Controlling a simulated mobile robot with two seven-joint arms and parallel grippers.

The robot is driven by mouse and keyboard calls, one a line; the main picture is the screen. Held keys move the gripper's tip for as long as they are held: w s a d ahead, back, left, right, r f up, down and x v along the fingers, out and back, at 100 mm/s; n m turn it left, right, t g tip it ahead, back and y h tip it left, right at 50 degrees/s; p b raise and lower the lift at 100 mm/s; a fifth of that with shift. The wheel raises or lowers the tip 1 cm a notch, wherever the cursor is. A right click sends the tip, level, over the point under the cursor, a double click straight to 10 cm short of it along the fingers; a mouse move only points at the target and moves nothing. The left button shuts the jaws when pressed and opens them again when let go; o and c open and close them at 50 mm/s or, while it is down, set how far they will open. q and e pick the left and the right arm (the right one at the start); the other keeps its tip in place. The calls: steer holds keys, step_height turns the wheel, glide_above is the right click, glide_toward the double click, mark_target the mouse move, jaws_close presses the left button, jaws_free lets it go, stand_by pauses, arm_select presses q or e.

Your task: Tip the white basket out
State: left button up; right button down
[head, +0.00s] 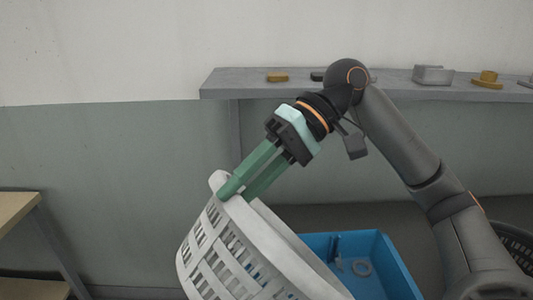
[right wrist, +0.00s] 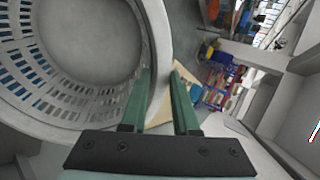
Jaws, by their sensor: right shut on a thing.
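The white basket (head: 235,255) is at the lower middle of the head view, tilted with its rim sloping down to the right. My right gripper (head: 236,193) is shut on the upper part of its rim. In the right wrist view the fingers straddle the rim, and the inside of the basket (right wrist: 25,70) shows slatted walls and a plain grey bottom with nothing seen on it. The basket hides part of the bin. My left gripper is out of view.
A grey wall shelf (head: 300,90) behind my right arm carries several small parts, including a grey block (head: 433,75) and a brass piece (head: 487,79). A wooden table (head: 15,210) stands at the left. A dark basket (head: 517,245) is at the right edge.

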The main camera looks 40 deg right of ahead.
steer(key=a+f+h+p, duration=0.1)
steer(key=a, duration=0.2)
steer(key=a+f+h, duration=0.1)
steer(key=a, duration=0.1)
steer(key=a+f+h+p, duration=0.1)
steer(key=a, duration=0.2)
steer(key=shift+w+a+h+p, duration=0.25)
steer(key=shift+a+h+p, duration=0.05)
steer(key=shift+h, duration=0.1)
steer(key=a+f+h+p, duration=0.2)
steer(key=p, duration=0.3)
steer(key=shift+a+f+h, duration=0.1)
steer(key=shift+f+h, duration=0.05)
steer(key=shift+h, duration=0.15)
steer(key=a+f+h, duration=0.3)
steer(key=f+h, duration=0.1)
steer(key=f, duration=0.1)
steer(key=shift+w+a+f+g+h+b, duration=0.25)
steer(key=shift+w+a+g+h+b, duration=0.05)
steer(key=shift+a+g, duration=0.1)
